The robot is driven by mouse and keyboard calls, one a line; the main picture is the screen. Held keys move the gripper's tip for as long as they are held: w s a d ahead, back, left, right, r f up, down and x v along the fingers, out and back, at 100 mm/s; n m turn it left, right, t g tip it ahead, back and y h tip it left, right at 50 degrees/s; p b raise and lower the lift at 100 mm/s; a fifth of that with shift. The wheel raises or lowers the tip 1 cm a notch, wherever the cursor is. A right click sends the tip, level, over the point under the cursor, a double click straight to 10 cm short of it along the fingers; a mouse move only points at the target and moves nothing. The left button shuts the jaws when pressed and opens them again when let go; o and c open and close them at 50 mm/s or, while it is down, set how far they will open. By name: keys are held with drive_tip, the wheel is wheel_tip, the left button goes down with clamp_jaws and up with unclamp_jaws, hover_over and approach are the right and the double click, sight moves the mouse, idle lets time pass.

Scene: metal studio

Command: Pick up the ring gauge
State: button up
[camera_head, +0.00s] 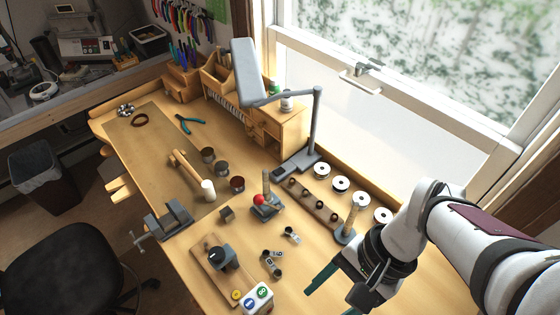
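I cannot tell for sure which thing is the ring gauge. Candidates are an upright tapered stick (350,222) on a round grey base at the right, and small dark-and-light metal pieces (272,258) near the front middle. Another small metal piece (291,235) lies just behind those. My gripper (328,302) has teal fingers that stand apart, with nothing seen between them. It hangs at the front right, in front of the tapered stick and to the right of the small pieces.
A strip with several dark rings (316,206) and several white spools (341,183) lie behind my gripper. A lamp (314,125) stands by the window. A red-ball stand (265,208), a wooden board (207,262), a vise (168,221) and a mallet (187,169) are further left.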

drive_tip(key=w+d+f+m+t+y, duration=0.1)
drive_tip(key=w+d+f+m+y, duration=0.25)
drive_tip(key=f+m+y, duration=0.2)
drive_tip(key=m+t+y, duration=0.3)
drive_tip(key=m+t, duration=0.3)
drive_tip(key=m, duration=0.2)
approach(274, 272)
drive_tip(key=shift+h, duration=0.25)
drive_tip(key=x, duration=0.6)
drive_tip(key=shift+w+a+f, duration=0.1)
drive_tip(key=shift+a+f, duration=0.05)
drive_tip(key=shift+a, duration=0.2)
clamp_jaws()
